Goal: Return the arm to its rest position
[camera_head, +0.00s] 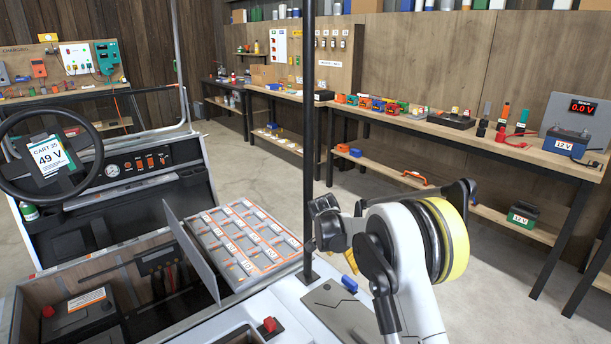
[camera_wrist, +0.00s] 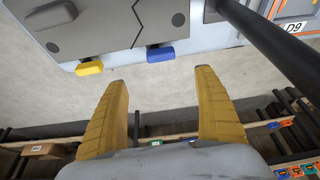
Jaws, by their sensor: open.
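My gripper (camera_wrist: 161,78) is open in the wrist view, with its two yellow fingers spread wide and nothing between them. Beyond the fingertips are a yellow tab (camera_wrist: 89,68) and a blue tab (camera_wrist: 161,53) at the edge of a grey plate (camera_wrist: 105,25). The fingers appear apart from both tabs. In the head view my arm is folded at the lower middle right, beside the cart's black roof post (camera_head: 309,130); my fingers cannot be made out there. The blue tab (camera_head: 349,284) and the plate (camera_head: 345,312) also show there.
The cart has a steering wheel (camera_head: 50,155), an open compartment (camera_head: 25,270) and a numbered grey battery panel (camera_head: 245,240). Bare floor (camera_head: 480,265) lies between cart and bench.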

